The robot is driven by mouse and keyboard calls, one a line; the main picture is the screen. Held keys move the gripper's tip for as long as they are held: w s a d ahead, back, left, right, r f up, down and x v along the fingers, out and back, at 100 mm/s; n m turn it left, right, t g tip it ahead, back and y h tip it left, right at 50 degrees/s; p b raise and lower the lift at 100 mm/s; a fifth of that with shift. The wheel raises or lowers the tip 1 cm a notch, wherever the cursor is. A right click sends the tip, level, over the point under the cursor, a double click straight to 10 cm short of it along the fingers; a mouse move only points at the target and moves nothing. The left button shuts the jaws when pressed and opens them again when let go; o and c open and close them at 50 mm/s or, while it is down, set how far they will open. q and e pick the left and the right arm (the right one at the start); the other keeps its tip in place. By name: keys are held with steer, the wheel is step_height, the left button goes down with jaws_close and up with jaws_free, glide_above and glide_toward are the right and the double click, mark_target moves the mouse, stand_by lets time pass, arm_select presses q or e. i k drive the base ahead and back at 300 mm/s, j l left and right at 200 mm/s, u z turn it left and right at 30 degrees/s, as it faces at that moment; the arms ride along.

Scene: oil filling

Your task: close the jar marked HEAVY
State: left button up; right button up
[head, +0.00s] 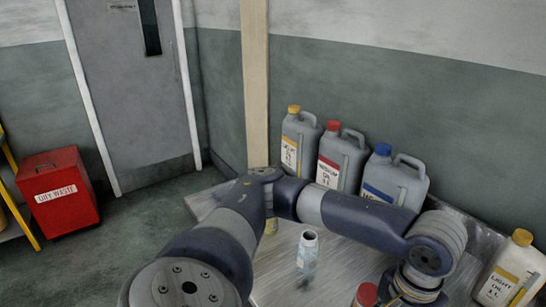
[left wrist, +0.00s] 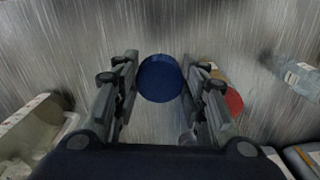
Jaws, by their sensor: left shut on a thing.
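My left gripper (left wrist: 160,68) has its two fingers closed on the sides of a round blue lid (left wrist: 161,80) in the left wrist view. I cannot tell whether a jar is under the lid. In the head view my left arm crosses the table and its gripper points down at the lower edge, with the fingertips hidden. An open, lidless clear jar (head: 307,252) stands upright at mid table; its label is unreadable. A red-lidded jar (head: 366,295) is close to the left gripper; its red lid (left wrist: 234,101) shows just beyond the right finger. No HEAVY marking is readable.
Yellow-capped (head: 300,145), red-capped (head: 341,160) and blue-capped (head: 394,182) jugs line the table's back. A light oil jug (head: 512,270) stands at right. A red oily waste bin (head: 57,190) is on the floor.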

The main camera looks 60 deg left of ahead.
mark_target(308, 247)
steer(key=k+j+u, duration=0.3)
steer(key=u, duration=0.15)
steer(key=k+j+u, duration=0.4)
steer(key=i, duration=0.05)
